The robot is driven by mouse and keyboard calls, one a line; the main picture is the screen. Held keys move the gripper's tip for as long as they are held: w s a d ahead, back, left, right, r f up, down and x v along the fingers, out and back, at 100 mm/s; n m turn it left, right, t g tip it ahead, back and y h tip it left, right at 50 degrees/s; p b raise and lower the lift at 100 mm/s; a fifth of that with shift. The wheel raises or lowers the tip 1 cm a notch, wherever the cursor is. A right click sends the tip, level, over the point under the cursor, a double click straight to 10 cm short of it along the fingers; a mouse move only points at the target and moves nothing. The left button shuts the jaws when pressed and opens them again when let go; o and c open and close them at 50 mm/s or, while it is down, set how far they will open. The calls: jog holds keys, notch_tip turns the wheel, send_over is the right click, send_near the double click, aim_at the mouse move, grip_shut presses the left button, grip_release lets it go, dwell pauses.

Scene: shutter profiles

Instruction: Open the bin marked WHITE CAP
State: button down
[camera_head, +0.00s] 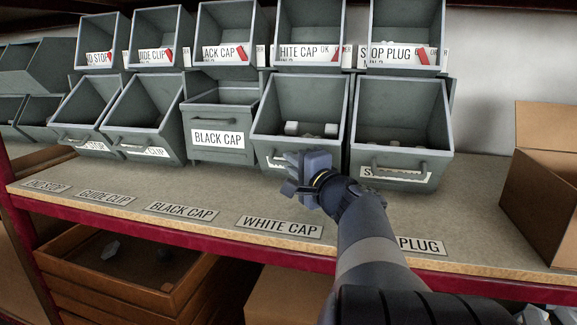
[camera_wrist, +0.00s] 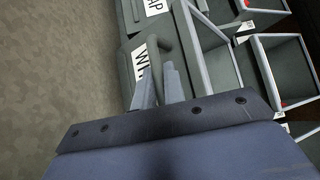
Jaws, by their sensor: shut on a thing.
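The WHITE CAP bin (camera_head: 338,128) is the grey bin in the lower row above the WHITE CAP shelf label (camera_head: 280,227). It is tilted forward with its mouth open, and a few pale pieces (camera_head: 311,129) show inside. My gripper (camera_head: 297,168) is at its front and hides most of its label and handle. In the wrist view the label (camera_wrist: 139,63) shows only "WH", and my gripper (camera_wrist: 160,80) is shut on the bin's handle (camera_wrist: 164,42).
The BLACK CAP bin (camera_head: 217,138) on the left stands more upright. The STOP PLUG bin (camera_head: 400,130) on the right is tilted open. More bins form an upper row. A cardboard box (camera_head: 545,180) stands at the right. The shelf front (camera_head: 190,190) is clear.

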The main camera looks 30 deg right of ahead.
dwell(0.4)
jog(key=c, duration=1.5)
grip_release()
jog(key=s, duration=0.4)
jog(key=s+p, duration=0.1)
jog(key=s, duration=0.4)
jog(key=shift+a+f+p, duration=0.2)
jog(key=shift+p, duration=0.1)
jog(key=shift+s+a+f, duration=0.1)
jog(key=shift+s+f, duration=0.05)
jog(key=shift+s, duration=0.75)
